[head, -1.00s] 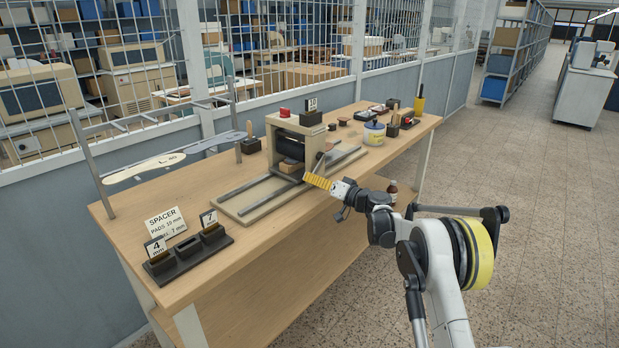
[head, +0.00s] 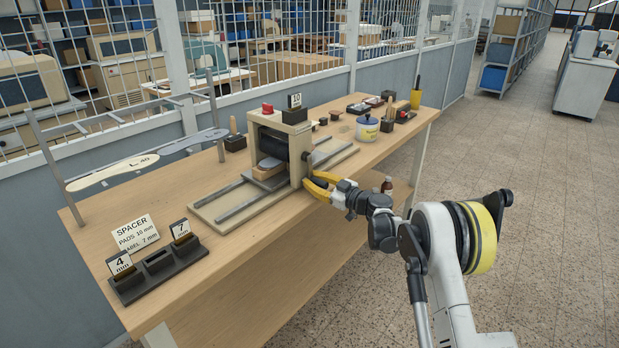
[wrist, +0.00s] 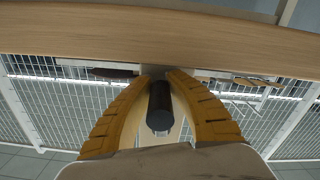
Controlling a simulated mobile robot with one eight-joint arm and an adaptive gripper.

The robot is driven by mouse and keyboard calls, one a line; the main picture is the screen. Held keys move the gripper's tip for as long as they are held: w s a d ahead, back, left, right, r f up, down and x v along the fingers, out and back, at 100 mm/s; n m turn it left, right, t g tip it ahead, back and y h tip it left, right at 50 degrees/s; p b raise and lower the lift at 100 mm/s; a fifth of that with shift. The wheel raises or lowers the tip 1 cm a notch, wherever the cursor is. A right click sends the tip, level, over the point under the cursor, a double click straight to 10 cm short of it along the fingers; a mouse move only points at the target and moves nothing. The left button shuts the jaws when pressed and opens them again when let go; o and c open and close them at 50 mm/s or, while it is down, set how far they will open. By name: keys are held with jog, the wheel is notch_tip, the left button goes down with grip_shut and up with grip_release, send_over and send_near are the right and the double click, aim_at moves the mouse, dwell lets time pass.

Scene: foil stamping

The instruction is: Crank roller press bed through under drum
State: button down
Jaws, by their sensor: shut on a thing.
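The roller press (head: 300,140) stands on the wooden bench, with its dark drum (head: 272,145) between the side frames. A small block with a grey top (head: 268,168) sits low at the drum's front side. The press base with its rails (head: 215,207) extends out to the left and right of the frame. My gripper (head: 312,185) is at the press's near side, with its yellow fingers apart around the crank handle. In the wrist view, the black cylindrical handle (wrist: 159,106) sits between the fingers. The crank arm is mostly hidden in the head view.
The spacer holder (head: 158,265) and its sign (head: 135,233) stand at the front left of the bench. A white jar with a blue lid (head: 367,128) and small tools stand to the right of the press. A mesh partition runs behind the bench.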

jog(key=n, duration=0.1)
jog(key=w+d+n, duration=0.1)
jog(key=shift+w+d+r+n, duration=0.15)
jog(key=shift+w+r+n, duration=0.15)
jog(key=shift+n, duration=0.1)
jog(key=n, duration=0.2)
jog(key=w+d+r+n, duration=0.1)
jog(key=shift+w+d+r+n+p, duration=0.1)
jog(key=shift+w+d+n+p, duration=0.05)
jog(key=shift+w+n+p, duration=0.2)
jog(key=r+n, duration=0.1)
jog(key=w+d+n+p, duration=0.1)
jog(key=n, duration=0.1)
jog(key=shift+w+r+n, duration=0.15)
jog(key=shift+r+n, duration=0.1)
jog(key=shift+r, duration=0.1)
jog(key=shift+w+d+r+n+p, duration=0.2)
jog(key=shift+r+n, duration=0.3)
jog(key=shift+n, duration=0.3)
jog(key=shift+w+d+r+n+p, duration=0.1)
jog(key=shift+w+r+n+p, duration=0.1)
jog(key=shift+r+n, duration=0.45)
jog(key=shift+f+n, duration=0.15)
jog(key=shift+n, duration=0.1)
jog(key=c, duration=1.2)
grip_release()
jog(key=shift+s, duration=0.15)
jog(key=shift+c, duration=0.2)
jog(key=shift+d, duration=0.1)
